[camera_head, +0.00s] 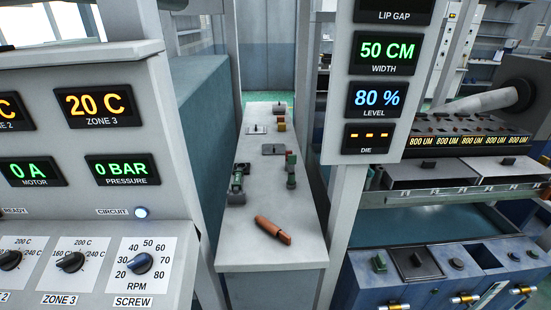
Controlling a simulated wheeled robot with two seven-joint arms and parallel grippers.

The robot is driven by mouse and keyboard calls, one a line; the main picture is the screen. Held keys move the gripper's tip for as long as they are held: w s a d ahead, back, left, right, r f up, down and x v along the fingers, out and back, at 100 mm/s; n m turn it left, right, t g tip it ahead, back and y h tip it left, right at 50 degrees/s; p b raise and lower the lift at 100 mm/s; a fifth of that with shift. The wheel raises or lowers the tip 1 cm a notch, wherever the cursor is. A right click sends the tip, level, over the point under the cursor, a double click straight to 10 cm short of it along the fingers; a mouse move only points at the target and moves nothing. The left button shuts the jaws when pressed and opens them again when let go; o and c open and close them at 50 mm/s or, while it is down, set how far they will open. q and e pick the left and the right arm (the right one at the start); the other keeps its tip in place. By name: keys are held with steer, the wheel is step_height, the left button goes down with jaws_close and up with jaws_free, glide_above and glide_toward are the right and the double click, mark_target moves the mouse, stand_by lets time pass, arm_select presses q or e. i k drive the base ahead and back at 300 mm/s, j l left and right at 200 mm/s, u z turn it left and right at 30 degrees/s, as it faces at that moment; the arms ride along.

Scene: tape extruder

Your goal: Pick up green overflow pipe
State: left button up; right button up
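No long green pipe can be made out for certain. On the narrow grey bench (262,190) in the middle, a small dark green upright part (237,183) stands in a dark fitting at the left edge. Neither of my grippers shows in the head view.
An orange-brown handled tool (272,229) lies near the bench's front. A control panel (100,215) stands at the left. A display post (376,150) rises right of the bench. Blue machine housings (430,265) fill the lower right. The bench's middle has bare room.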

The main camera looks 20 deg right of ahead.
mark_target(292, 158)
steer(key=l+z, duration=0.15)
steer(key=z, duration=0.2)
steer(key=l+z, duration=0.2)
steer(key=z, duration=0.15)
steer(key=l+z, duration=0.15)
steer(key=z, duration=0.15)
steer(key=i+l+z, duration=0.1)
steer(key=l, duration=0.3)
steer(key=i+l+z, duration=0.1)
steer(key=l, duration=0.25)
steer(key=i+l+z, duration=0.1)
steer(key=i+l, duration=0.15)
steer(key=l, duration=0.15)
steer(key=i+l+z, duration=0.1)
steer(key=l, duration=0.25)
steer(key=i+l+z, duration=0.1)
steer(key=i+l, duration=0.15)
steer(key=k+j+u, duration=0.1)
steer(key=u, duration=0.3)
steer(key=k+j+u, duration=0.15)
steer(key=u, duration=0.2)
steer(key=k+j+u, duration=0.25)
steer(key=u, duration=0.15)
steer(key=k+j+u, duration=0.15)
steer(key=u, duration=0.2)
steer(key=i+j+z, duration=0.25)
steer(key=i+z, duration=0.15)
steer(key=i+j+z, duration=0.45)
steer(key=i, duration=0.15)
